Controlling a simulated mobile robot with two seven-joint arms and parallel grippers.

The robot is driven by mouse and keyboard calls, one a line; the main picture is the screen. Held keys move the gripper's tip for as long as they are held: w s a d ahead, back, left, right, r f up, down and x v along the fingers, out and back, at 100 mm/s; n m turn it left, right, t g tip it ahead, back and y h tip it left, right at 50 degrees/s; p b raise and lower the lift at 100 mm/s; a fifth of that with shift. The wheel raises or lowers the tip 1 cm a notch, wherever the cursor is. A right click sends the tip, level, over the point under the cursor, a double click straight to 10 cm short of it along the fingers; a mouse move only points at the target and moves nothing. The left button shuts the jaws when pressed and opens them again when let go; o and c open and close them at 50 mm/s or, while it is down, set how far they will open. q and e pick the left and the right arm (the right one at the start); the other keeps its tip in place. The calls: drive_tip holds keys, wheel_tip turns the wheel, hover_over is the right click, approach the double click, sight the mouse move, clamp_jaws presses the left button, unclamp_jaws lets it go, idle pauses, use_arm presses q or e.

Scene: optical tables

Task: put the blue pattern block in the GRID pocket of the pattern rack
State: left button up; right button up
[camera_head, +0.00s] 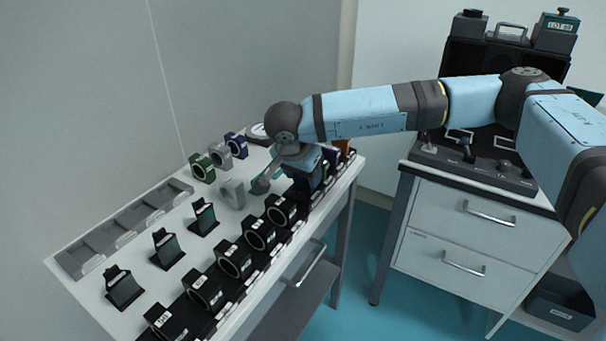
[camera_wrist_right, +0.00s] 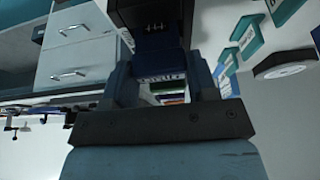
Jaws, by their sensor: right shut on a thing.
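My right gripper (camera_head: 287,180) points down over the back part of the long white table. In the right wrist view its two fingers (camera_wrist_right: 164,78) stand on either side of a dark blue block (camera_wrist_right: 158,55) with a white-lettered label, and they are shut on it. Its lettering is too small to read. In the head view the gripper and wrist hide most of the block. Coloured pieces, one purple (camera_head: 331,157) and one orange (camera_head: 345,146), stand beyond the gripper near the table's right edge, probably in the pattern rack. The GRID pocket cannot be made out. My left gripper is not in view.
Several black ring mounts (camera_head: 260,234) line the front edge. Green (camera_head: 202,168), grey and blue (camera_head: 236,146) ring pieces stand at the back; another grey ring (camera_head: 232,193) is beside the gripper. Black stands (camera_head: 167,249) and a grey tray (camera_head: 124,228) are at left. A drawer cabinet (camera_head: 460,245) is at right.

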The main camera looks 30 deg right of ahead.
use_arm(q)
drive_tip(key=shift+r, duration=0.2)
use_arm(e)
drive_tip(key=shift+r, duration=0.1)
drive_tip(key=o, duration=0.9)
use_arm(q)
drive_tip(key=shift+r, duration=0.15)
use_arm(e)
drive_tip(key=shift+o, duration=0.2)
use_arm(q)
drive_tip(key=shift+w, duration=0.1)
use_arm(e)
drive_tip(key=shift+r, duration=0.15)
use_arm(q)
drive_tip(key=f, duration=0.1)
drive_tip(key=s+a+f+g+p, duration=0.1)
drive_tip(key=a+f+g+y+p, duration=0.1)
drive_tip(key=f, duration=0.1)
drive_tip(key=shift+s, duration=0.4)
use_arm(e)
drive_tip(key=v, duration=1.1)
drive_tip(key=shift+a+r, duration=0.2)
drive_tip(key=shift+r, duration=0.15)
